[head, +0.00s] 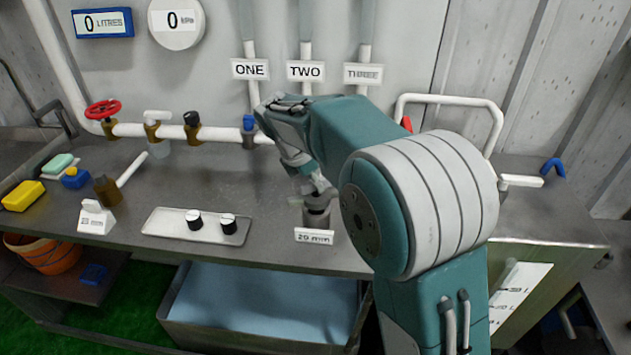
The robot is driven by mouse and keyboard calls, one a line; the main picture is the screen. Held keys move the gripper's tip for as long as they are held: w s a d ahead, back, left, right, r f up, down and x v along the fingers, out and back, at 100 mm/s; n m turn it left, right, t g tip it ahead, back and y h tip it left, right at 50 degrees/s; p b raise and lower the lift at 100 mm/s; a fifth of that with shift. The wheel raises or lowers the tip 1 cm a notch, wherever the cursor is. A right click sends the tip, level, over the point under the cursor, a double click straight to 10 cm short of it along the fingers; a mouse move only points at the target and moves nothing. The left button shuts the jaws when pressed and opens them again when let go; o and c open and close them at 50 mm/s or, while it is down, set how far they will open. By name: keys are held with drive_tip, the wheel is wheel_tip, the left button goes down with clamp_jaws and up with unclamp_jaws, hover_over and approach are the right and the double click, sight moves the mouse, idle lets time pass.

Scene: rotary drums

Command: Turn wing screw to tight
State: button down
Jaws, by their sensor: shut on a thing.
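My gripper (314,189) points down over the bench, near its front edge. It is shut on the top of a small grey metal fitting (317,217), which stands upright behind a white "20 mm" label (314,236). I take the part in its jaws to be the wing screw. Its wings are hidden by the fingers or too small to make out, so I cannot tell its angle. My arm covers the area to the right of the fitting.
A pipe (222,132) with several valves runs behind. An open tank (262,300) stands below. Bare bench lies left of my gripper.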

drive_tip(key=m+g, duration=0.1)
drive_tip(key=m, duration=0.1)
drive_tip(key=m+g, duration=0.1)
drive_tip(key=m, duration=0.2)
drive_tip(key=shift+w+m, duration=0.15)
drive_tip(key=shift+m, duration=0.15)
drive_tip(key=m+g, duration=0.1)
drive_tip(key=m, duration=0.1)
drive_tip(key=m+g, duration=0.1)
drive_tip(key=m, duration=0.2)
drive_tip(key=shift+m+y, duration=0.3)
drive_tip(key=m, duration=0.2)
drive_tip(key=m+g+y, duration=0.1)
drive_tip(key=m, duration=0.2)
drive_tip(key=shift+y, duration=0.3)
drive_tip(key=m+y, duration=0.1)
drive_tip(key=m, duration=0.2)
drive_tip(key=m+g+y, duration=0.1)
drive_tip(key=m, duration=0.2)
drive_tip(key=c, duration=0.6)
unclamp_jaws()
drive_tip(key=shift+r, duration=0.1)
